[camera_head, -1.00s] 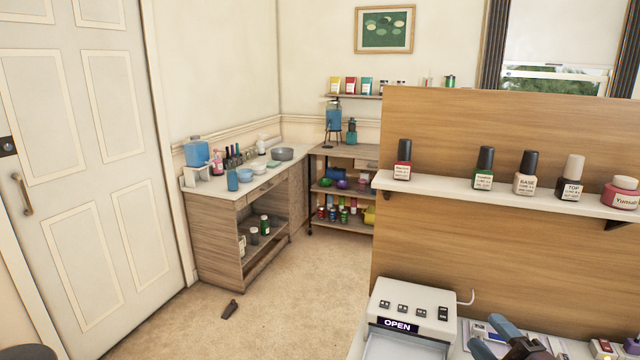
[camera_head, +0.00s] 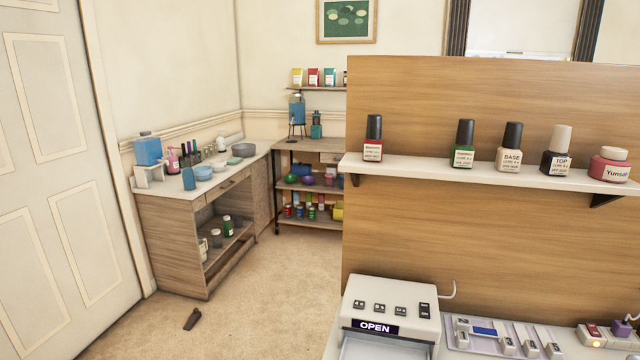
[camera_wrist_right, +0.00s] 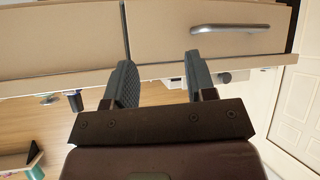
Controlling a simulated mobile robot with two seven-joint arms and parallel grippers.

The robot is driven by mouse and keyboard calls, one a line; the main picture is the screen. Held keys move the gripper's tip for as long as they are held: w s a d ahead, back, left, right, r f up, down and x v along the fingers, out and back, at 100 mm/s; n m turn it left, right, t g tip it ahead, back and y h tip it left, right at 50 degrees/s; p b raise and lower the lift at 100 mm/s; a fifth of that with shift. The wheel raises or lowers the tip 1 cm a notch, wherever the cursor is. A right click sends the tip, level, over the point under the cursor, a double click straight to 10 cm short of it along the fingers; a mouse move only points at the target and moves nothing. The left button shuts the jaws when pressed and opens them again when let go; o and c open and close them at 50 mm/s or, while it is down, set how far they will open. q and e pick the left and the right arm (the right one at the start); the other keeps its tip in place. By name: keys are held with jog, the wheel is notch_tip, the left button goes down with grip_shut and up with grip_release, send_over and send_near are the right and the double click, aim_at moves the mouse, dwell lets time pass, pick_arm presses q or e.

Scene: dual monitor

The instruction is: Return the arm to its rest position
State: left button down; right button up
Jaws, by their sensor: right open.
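My right gripper (camera_wrist_right: 160,68) shows in the right wrist view. Its two dark grey ribbed fingers stand apart with nothing between them. Past the fingertips is a tan drawer front with a silver bar handle (camera_wrist_right: 230,28). I cannot tell whether the fingertips touch it. Neither gripper shows in the head view now. My left gripper is in no current view.
A wooden partition (camera_head: 500,240) stands at right, with a white shelf (camera_head: 420,171) of polish bottles. Below it are a white device marked OPEN (camera_head: 390,300) and a power strip (camera_head: 510,335). A wooden cabinet (camera_head: 165,240) stands at back left. Carpet between is mostly clear.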

pick_arm(q)
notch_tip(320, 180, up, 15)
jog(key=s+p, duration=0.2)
jog(key=p, duration=1.5)
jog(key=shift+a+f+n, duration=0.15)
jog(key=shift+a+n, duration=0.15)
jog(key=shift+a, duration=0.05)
pick_arm(e)
notch_tip(320, 180, up, 15)
jog(key=s, duration=0.2)
jog(key=shift+d, duration=0.3)
jog(key=shift+f, duration=0.1)
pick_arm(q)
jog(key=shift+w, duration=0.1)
pick_arm(e)
jog(key=shift+w, duration=0.1)
